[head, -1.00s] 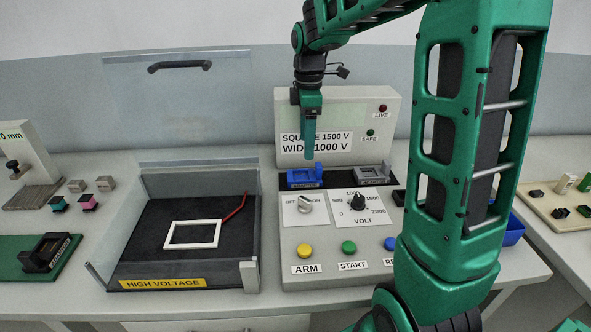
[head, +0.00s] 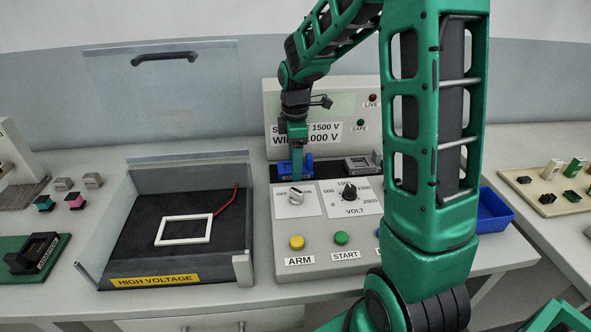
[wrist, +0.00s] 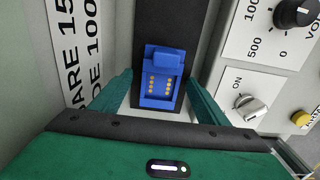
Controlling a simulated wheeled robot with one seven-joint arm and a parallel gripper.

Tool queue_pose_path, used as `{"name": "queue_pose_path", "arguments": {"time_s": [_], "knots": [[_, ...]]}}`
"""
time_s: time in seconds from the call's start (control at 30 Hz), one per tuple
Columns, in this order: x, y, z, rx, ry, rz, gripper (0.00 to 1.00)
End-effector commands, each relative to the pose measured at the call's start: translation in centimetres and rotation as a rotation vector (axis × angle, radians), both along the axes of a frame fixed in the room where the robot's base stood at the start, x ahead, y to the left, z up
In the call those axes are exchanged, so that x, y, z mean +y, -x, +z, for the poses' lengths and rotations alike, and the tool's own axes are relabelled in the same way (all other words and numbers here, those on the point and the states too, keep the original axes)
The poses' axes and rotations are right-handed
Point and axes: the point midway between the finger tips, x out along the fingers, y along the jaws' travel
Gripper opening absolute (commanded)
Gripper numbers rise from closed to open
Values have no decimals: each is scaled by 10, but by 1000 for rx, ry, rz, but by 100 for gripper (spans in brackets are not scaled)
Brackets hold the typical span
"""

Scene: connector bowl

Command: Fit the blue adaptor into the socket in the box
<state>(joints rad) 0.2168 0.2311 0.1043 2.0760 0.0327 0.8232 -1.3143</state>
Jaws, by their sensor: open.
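The blue adaptor (head: 283,167) sits in the dark recess of the test console, partly hidden behind my gripper in the head view. In the wrist view the blue adaptor (wrist: 162,80) shows its gold contacts and lies ahead between the fingers. My gripper (head: 297,168) points down at the adaptor; in the wrist view its open fingers (wrist: 160,95) stand either side of it, apart from it as far as I can see. The open high-voltage box (head: 150,255) is to the left, with a white rectangular frame (head: 158,230) on its dark floor. I cannot make out a socket inside that frame.
A grey adaptor (head: 358,165) sits right of the blue one. The console's switch (head: 296,196) and voltage knob (head: 349,192) are just in front. The box's clear lid (head: 165,95) stands raised. A blue bin (head: 495,210) is at the right.

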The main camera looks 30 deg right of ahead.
Motion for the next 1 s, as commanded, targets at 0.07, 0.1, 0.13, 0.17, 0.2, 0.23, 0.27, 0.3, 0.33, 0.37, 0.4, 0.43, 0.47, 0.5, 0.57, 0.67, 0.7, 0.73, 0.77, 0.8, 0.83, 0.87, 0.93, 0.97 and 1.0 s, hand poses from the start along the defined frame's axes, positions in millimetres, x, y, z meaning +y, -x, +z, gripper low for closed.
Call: {"name": "queue_pose_path", "arguments": {"time_s": [0.07,0.1,0.13,0.17,0.2,0.23,0.27,0.3,0.33,0.37,0.4,0.43,0.47,0.5,0.57,0.67,0.7,0.73,0.77,0.8,0.83,0.87,0.93,0.97,1.0], "knots": [[0,0,-1,-1,0,0,69],[0,0,-1,-1,0,0,69],[0,0,-1,-1,0,0,69],[0,0,-1,-1,0,0,69],[0,0,-1,-1,0,0,69],[0,0,-1,-1,0,0,66],[0,0,-1,-1,0,0,59],[0,0,-1,-1,0,0,50],[0,0,-1,-1,0,0,42],[0,0,-1,-1,0,0,35],[0,0,-1,-1,0,0,26],[0,0,-1,-1,0,0,19],[0,0,-1,-1,0,0,18],[0,0,-1,-1,0,0,18],[0,0,-1,-1,0,0,18],[0,0,-1,-1,0,0,18],[0,0,0,-1,0,1,18],[0,0,0,-1,0,1,18],[0,0,1,-2,1,1,18],[0,0,2,-2,1,1,18],[0,-1,4,-2,1,1,18],[0,-1,5,-2,1,1,18],[0,-1,11,-3,1,1,18],[0,-1,14,-3,1,1,18],[0,-1,19,-4,1,1,18]]}}
